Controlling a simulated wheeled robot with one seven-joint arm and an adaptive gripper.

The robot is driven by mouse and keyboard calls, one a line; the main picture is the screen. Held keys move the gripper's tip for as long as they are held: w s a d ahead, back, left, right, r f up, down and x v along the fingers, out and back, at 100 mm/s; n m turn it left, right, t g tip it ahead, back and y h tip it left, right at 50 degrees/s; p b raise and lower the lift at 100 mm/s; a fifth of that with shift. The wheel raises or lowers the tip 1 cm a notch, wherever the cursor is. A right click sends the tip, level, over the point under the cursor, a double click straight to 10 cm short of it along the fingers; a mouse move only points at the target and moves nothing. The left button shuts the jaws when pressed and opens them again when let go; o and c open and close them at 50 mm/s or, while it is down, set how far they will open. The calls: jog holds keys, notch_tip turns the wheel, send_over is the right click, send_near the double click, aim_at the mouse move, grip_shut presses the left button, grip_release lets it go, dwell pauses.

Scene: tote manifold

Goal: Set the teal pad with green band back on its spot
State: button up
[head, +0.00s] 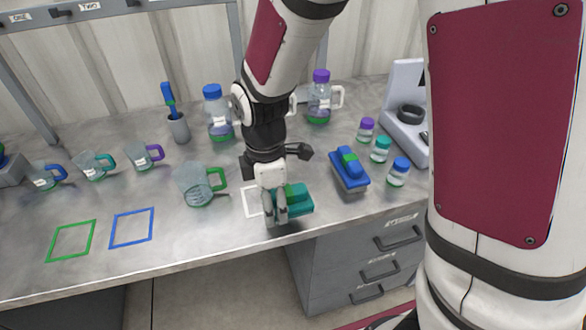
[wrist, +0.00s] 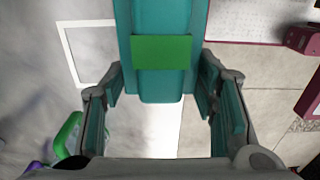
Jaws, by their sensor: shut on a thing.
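The teal pad (head: 299,201) with its green band is held in my gripper (head: 276,212), just right of a white square outline (head: 247,202) near the front edge of the bench. In the wrist view the pad (wrist: 165,85) runs up from between the fingers, with its green band (wrist: 160,52) across it. My gripper (wrist: 162,95) is shut on the pad's sides. The white outline (wrist: 68,50) shows to the left of the pad there. My fingers hide part of the outline and pad in the head view. I cannot tell the pad's exact height above the bench.
A green-handled beaker (head: 197,186) stands left of my gripper. A blue pad with green band (head: 349,169) and several small capped bottles (head: 397,172) stand to the right. Green (head: 71,241) and blue (head: 132,228) square outlines lie empty at left. Drawers (head: 360,262) stand below the bench.

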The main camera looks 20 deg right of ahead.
jog(key=w+d, duration=0.2)
jog(key=w, duration=0.1)
jog(key=w+d, duration=0.3)
jog(key=w+d+f, duration=0.1)
jog(key=w+d, duration=0.1)
jog(key=shift+w+d, duration=0.35)
jog(key=shift+w, duration=0.05)
jog(key=shift+f, duration=1.8)
jog(key=shift+f, duration=0.2)
jog(key=o, duration=1.5)
jog(key=shift+o, duration=0.2)
jog(key=shift+r, duration=0.1)
